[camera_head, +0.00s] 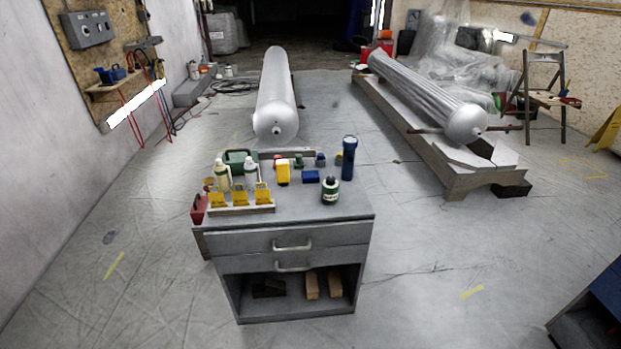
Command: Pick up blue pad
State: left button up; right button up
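A small blue pad (311,177) lies flat on the grey top of the drawer cabinet (300,208), near the middle. A yellow object (283,172) stands just left of it, and a dark blue flashlight (348,158) stands upright to its right. A dark green and white bottle (331,191) stands in front of it to the right. Neither of my grippers shows in the head view.
A rack (240,207) with yellow items and white bottles fills the cabinet top's left side. Several small items line its back edge. Silver cylinders (275,95) lie behind. A blue-topped unit (600,310) stands at lower right. Floor around the cabinet is mostly clear.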

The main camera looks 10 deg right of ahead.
aim_at(308, 177)
jog(key=i+l+u, duration=0.3)
jog(key=l+u, duration=0.15)
jog(key=l, duration=0.2)
jog(key=i+l+u, duration=0.15)
jog(key=l+u, duration=0.35)
jog(key=l, duration=0.2)
jog(key=l+u, duration=0.45)
jog(key=l, duration=0.3)
jog(key=l+u, duration=0.5)
jog(key=l, duration=0.3)
jog(key=k+l+u, duration=0.25)
jog(key=l+u, duration=0.2)
jog(key=l, duration=0.25)
